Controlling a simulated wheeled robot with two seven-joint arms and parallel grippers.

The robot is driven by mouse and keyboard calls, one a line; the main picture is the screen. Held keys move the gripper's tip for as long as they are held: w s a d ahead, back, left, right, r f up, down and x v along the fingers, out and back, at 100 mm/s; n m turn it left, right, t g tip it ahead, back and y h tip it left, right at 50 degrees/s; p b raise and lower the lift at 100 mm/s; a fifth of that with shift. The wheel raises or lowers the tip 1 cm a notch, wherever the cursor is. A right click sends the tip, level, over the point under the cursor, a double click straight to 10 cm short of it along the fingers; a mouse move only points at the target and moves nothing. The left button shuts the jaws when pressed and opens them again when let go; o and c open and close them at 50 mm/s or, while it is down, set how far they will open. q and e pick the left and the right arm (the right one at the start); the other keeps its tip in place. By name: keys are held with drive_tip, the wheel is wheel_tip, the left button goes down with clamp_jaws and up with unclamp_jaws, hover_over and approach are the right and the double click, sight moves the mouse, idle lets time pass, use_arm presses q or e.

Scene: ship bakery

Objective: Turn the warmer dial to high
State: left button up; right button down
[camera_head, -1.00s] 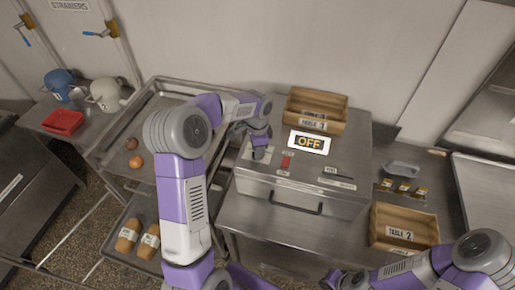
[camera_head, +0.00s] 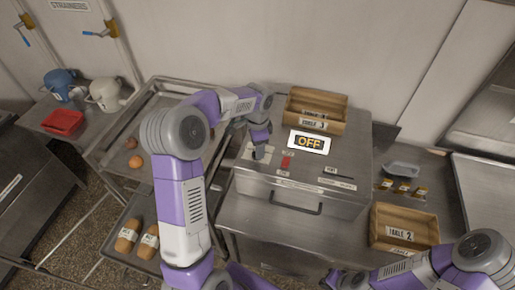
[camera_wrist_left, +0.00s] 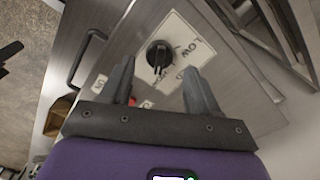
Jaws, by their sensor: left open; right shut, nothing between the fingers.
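The warmer is a steel box (camera_head: 350,165) with an "OFF" sign (camera_head: 309,143) on top. In the left wrist view its black dial (camera_wrist_left: 159,55) sits on a white plate (camera_wrist_left: 180,32) marked "LOW"; other lettering is partly hidden. The dial's pale pointer mark faces the bottom of that view. My left gripper (camera_wrist_left: 158,64) is open, with its fingertips on either side of the dial; contact cannot be told. In the head view the left gripper (camera_head: 260,152) is over the plate and hides the dial. My right gripper (camera_head: 332,279) is shut and empty at the bottom edge.
A red switch (camera_head: 286,162) is right of the dial plate. A wooden box (camera_head: 316,122) stands at the warmer's back; another wooden box (camera_head: 404,238) is at the right. A front handle (camera_head: 296,207) sticks out. A rack with trays (camera_head: 100,155) stands left.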

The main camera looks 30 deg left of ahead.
use_arm(q)
wheel_tip(320, 180, up, 6)
drive_tip(key=shift+f, duration=0.2)
drive_tip(key=shift+f, duration=0.1)
idle(0.4)
